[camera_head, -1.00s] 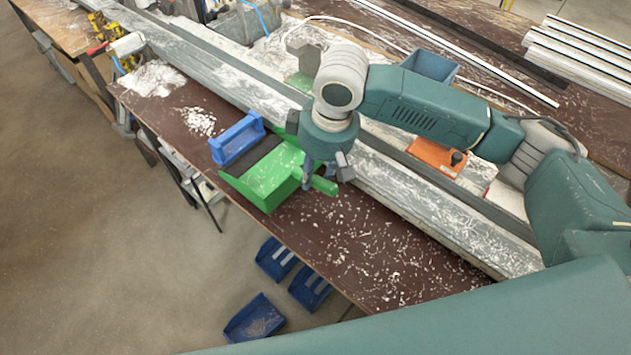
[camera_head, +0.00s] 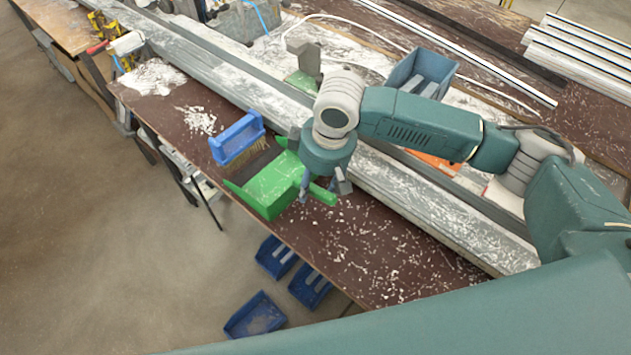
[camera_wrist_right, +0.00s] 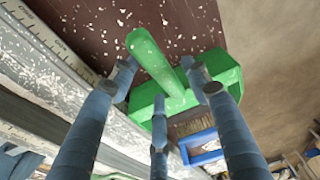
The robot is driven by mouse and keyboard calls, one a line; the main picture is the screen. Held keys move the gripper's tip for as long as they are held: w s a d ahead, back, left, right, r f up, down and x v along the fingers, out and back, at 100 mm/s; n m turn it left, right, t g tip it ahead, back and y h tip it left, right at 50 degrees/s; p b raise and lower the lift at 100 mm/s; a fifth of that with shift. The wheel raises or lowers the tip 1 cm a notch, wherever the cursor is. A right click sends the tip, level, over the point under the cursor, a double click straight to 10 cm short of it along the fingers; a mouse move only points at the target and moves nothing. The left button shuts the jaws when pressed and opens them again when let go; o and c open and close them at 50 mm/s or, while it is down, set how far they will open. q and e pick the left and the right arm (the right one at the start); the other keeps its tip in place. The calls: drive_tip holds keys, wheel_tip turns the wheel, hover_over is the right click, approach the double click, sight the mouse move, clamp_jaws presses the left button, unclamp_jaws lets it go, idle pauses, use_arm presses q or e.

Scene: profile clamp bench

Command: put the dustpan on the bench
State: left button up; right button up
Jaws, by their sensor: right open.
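The green dustpan (camera_head: 268,190) rests on the brown bench (camera_head: 370,255), its front corner close to the bench's front edge. Its handle (camera_wrist_right: 155,62) points away from the pan and shows clearly in the right wrist view. My right gripper (camera_head: 322,191) is over the handle end, fingers pointing down. In the right wrist view its fingers (camera_wrist_right: 163,85) are spread on both sides of the handle, with gaps visible. Part of the pan is hidden behind the fingers there. My left gripper is not in view.
A blue brush (camera_head: 237,140) with yellow bristles stands beside the pan. A long metal profile (camera_head: 425,205) runs behind the dustpan. A blue bin (camera_head: 420,72) stands farther back. Pale chips litter the bench. Blue trays (camera_head: 255,315) lie below its front edge.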

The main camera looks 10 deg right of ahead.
wheel_tip(320, 180, up, 12)
drive_tip(key=s+d+b, duration=0.1)
drive_tip(key=shift+s+d, duration=0.2)
drive_tip(key=shift+s, duration=0.05)
drive_tip(key=shift+a+f, duration=0.1)
drive_tip(key=shift+f, duration=0.05)
idle(0.5)
